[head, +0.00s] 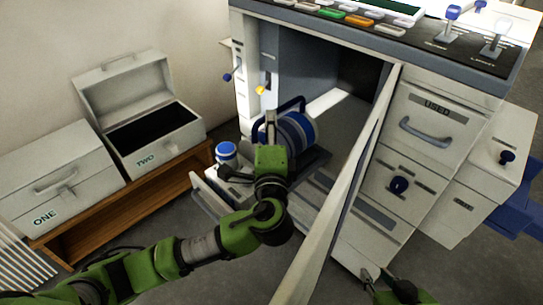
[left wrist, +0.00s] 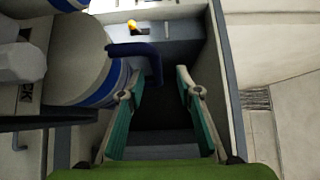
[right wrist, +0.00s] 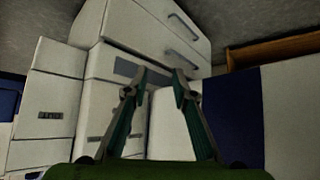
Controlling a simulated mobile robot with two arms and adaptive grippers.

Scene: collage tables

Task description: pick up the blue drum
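The blue drum (head: 297,130), white with blue bands, lies on its side inside the open cabinet, with a dark blue handle over it. In the left wrist view the drum (left wrist: 95,85) fills the left side, and its handle (left wrist: 138,48) lies just ahead of the fingers. My left gripper (left wrist: 157,90) is open and empty, beside the drum. In the head view this gripper (head: 271,122) hides part of the drum. My right gripper (head: 378,277) is low, outside the cabinet door. In the right wrist view this gripper (right wrist: 160,82) is open and empty.
The open cabinet door (head: 340,190) stands between my two grippers. A smaller blue-topped container (head: 227,152) stands left of the drum. A yellow-knobbed lever (head: 261,90) is behind. Boxes ONE (head: 58,185) and TWO (head: 170,140) sit on a wooden bench (head: 100,207).

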